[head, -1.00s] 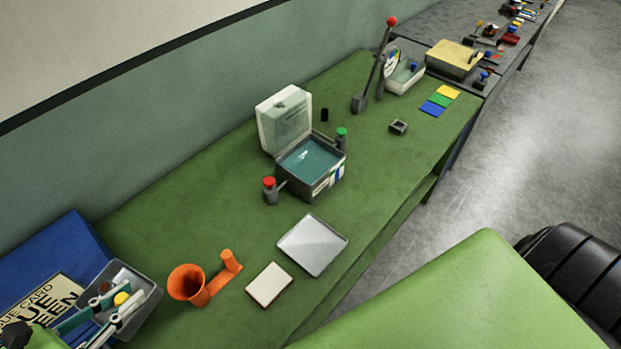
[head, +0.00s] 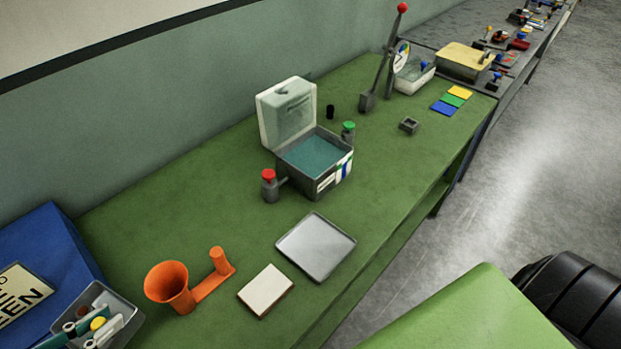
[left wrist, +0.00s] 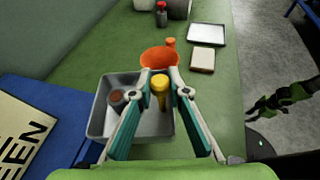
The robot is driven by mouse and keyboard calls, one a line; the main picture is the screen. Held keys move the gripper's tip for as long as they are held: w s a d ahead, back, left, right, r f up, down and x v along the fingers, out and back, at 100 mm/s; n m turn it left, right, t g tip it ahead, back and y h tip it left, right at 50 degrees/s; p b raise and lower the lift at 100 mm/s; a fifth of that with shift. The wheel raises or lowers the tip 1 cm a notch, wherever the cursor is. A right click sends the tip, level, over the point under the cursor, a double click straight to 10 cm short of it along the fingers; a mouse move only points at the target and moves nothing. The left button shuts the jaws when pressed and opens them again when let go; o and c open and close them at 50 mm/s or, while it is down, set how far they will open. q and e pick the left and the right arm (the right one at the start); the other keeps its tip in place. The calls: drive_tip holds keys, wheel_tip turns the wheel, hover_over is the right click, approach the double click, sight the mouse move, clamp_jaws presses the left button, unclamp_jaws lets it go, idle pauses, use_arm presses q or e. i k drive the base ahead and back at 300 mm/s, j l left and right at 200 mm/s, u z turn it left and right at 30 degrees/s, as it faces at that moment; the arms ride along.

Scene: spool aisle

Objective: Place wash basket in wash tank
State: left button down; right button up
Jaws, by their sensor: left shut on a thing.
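The grey wash basket (head: 125,304) is at the lower left of the head view, holding a yellow-topped piece and a brown one. It also shows in the left wrist view (left wrist: 103,122). My left gripper (head: 82,332) is shut at the basket, its fingertips (left wrist: 159,74) either side of the yellow-topped piece near the basket's right side. The exact contact is hard to see. The wash tank (head: 325,181) is a grey box with teal liquid and a pale lid standing open. It stands farther along the green bench, apart from the basket.
An orange funnel holder (head: 170,287), a white block (head: 265,291) and a metal tray (head: 316,247) lie between basket and tank. A red-capped bottle (head: 269,186) and a green-capped one (head: 348,132) flank the tank. A blue box (head: 45,245) is at left.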

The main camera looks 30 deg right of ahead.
sight(314, 173)
drive_tip(key=l+u, duration=0.45)
drive_tip(key=u, duration=0.25)
drive_tip(key=l+u, duration=0.35)
drive_tip(key=k+l+u, duration=0.1)
drive_tip(key=l, duration=0.25)
drive_tip(key=k+l+u, duration=0.15)
drive_tip(key=l, duration=0.25)
drive_tip(key=k+l+u, duration=0.1)
drive_tip(key=l, duration=0.25)
drive_tip(key=k+l+u, duration=0.15)
drive_tip(key=l, duration=0.2)
drive_tip(key=k+l+u, duration=0.1)
drive_tip(key=l, duration=0.2)
drive_tip(key=k+l, duration=0.2)
drive_tip(key=l, duration=0.2)
drive_tip(key=k+l, duration=0.2)
drive_tip(key=l, duration=0.2)
drive_tip(key=k+l, duration=0.2)
drive_tip(key=l, duration=0.2)
drive_tip(key=k+l, duration=0.25)
drive_tip(key=k+l+u, duration=0.1)
drive_tip(key=l, duration=0.4)
drive_tip(key=k+l, duration=0.3)
drive_tip(key=i+l, duration=0.4)
drive_tip(key=l, duration=0.1)
